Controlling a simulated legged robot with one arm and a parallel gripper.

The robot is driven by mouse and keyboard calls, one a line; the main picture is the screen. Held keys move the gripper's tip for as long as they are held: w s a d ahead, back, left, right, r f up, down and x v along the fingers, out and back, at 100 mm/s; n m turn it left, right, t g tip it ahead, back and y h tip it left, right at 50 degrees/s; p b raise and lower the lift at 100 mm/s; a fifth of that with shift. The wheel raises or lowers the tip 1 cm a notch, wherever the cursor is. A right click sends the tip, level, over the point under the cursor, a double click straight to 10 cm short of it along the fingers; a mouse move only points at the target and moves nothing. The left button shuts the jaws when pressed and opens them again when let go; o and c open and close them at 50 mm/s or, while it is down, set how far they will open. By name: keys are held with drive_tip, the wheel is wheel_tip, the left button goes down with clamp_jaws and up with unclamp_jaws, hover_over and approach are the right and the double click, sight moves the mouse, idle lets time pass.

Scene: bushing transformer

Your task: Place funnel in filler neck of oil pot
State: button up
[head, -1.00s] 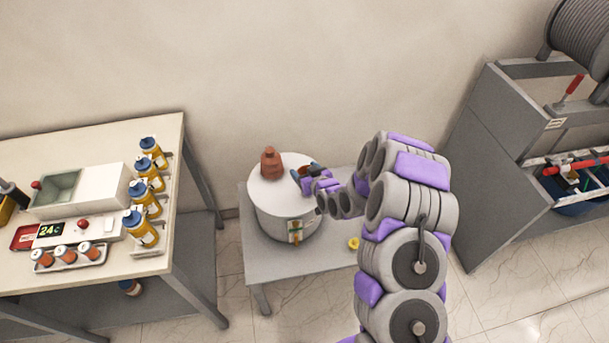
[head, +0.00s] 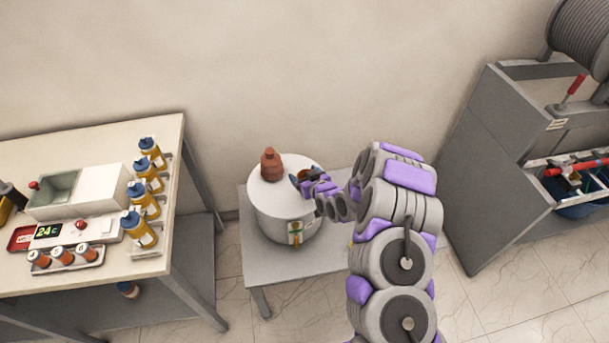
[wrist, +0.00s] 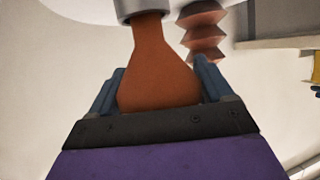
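The oil pot (head: 268,216) is a pale round vessel with a brown ribbed bushing (head: 270,165) on its lid. My gripper (head: 298,181) is over the right part of the lid in the head view. In the wrist view my gripper (wrist: 158,88) has its two blue-grey fingers against both sides of an orange-brown funnel (wrist: 160,72). The funnel's narrow end meets the grey filler neck (wrist: 143,8) at the top edge and its tip is hidden there. I cannot tell how deep it sits. The bushing (wrist: 203,35) stands right of the funnel, apart from it.
The pot stands on a grey table (head: 262,270). A bench (head: 90,278) at left holds yellow bottles (head: 147,200) and a white box (head: 98,190). A grey cabinet (head: 480,170) stands at right. Floor shows between the tables.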

drive_tip(key=shift+o, duration=1.3)
drive_tip(key=shift+r, duration=0.1)
drive_tip(key=p+v, duration=0.1)
drive_tip(key=v, duration=1.1)
drive_tip(key=shift+p, duration=0.4)
drive_tip(key=s+d+r+m+g+h, duration=0.2)
drive_tip(key=s+d+r+g+h, duration=0.45)
drive_tip(key=s+d+r, duration=0.7)
drive_tip(key=s+r+m+g, duration=0.2)
drive_tip(key=s+r, duration=0.4)
drive_tip(key=s, duration=0.8)
drive_tip(key=s+r+m+g, duration=0.2)
drive_tip(key=s+r+g, duration=0.2)
drive_tip(key=s, duration=1)
drive_tip(key=shift+d+r+g, duration=0.3)
drive_tip(key=shift+r+g, duration=0.05)
drive_tip(key=shift+r, duration=0.6)
